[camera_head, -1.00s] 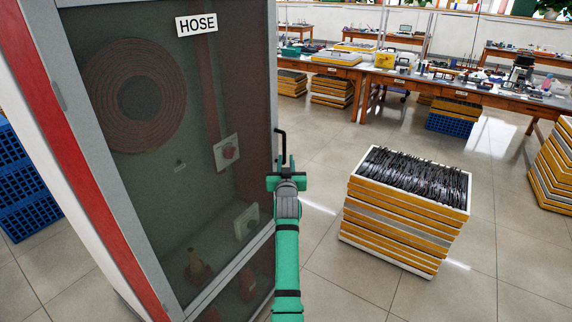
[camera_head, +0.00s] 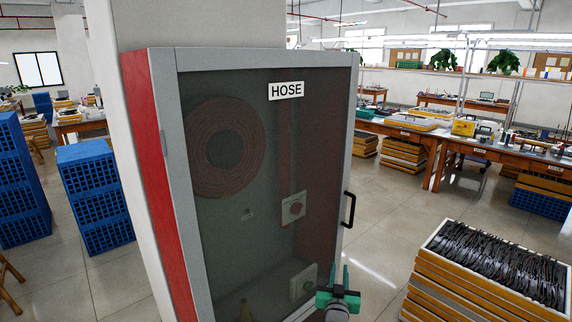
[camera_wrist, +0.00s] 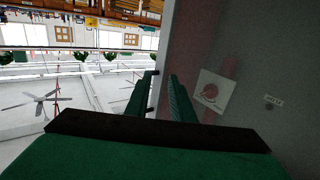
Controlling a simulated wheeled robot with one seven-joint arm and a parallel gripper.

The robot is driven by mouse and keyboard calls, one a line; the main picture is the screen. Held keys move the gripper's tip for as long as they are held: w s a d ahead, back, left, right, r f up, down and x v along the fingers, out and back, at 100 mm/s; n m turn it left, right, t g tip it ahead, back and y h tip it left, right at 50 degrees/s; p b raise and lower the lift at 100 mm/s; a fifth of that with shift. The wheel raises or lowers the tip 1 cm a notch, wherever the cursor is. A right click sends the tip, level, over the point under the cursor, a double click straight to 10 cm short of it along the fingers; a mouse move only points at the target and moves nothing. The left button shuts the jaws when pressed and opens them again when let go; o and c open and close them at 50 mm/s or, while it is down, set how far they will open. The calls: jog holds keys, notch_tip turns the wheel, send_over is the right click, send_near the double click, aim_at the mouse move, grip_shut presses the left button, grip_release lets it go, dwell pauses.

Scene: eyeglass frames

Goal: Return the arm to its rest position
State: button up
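My gripper (camera_head: 339,279), green with a grey wrist, is near the bottom of the head view, in front of the right edge of the hose cabinet (camera_head: 270,62). It points upward in the picture, below the black door handle (camera_head: 350,209). In the wrist view the two green fingers (camera_wrist: 162,97) stand apart, with nothing held between them. The black handle (camera_wrist: 151,92) shows in the gap, beyond the fingers; its exact distance is unclear. The glass cabinet door looks closed. Most of my arm is below the head view.
A stack of trays (camera_head: 475,288) holding dark eyeglass frames stands to the right of my gripper. Blue crates (camera_head: 97,200) stand left of the cabinet. Workbenches (camera_head: 500,155) line the back right. Tiled floor (camera_head: 385,225) lies open between the cabinet and the benches.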

jog(key=s+a+f+y, duration=0.1)
jog(key=s+a+f, duration=0.45)
jog(key=s, duration=0.55)
jog(key=s+a+f+n, duration=0.1)
jog(key=s+a+f, duration=0.4)
jog(key=s, duration=0.5)
jog(key=s+a+f+y, duration=0.1)
jog(key=s+a+f, duration=0.2)
jog(key=s+f, duration=0.6)
jog(key=s+a+r, duration=0.2)
jog(key=s+r, duration=0.2)
jog(key=s, duration=0.7)
jog(key=s+a+r+n+g+y, duration=0.1)
jog(key=s+r, duration=0.3)
jog(key=s, duration=0.6)
jog(key=s+a+r+y, duration=0.1)
jog(key=s+a+r, duration=0.3)
jog(key=s, duration=0.7)
jog(key=shift+s+r+n+g, duration=0.3)
jog(key=shift+s+r+n, duration=0.1)
jog(key=shift+r, duration=0.2)
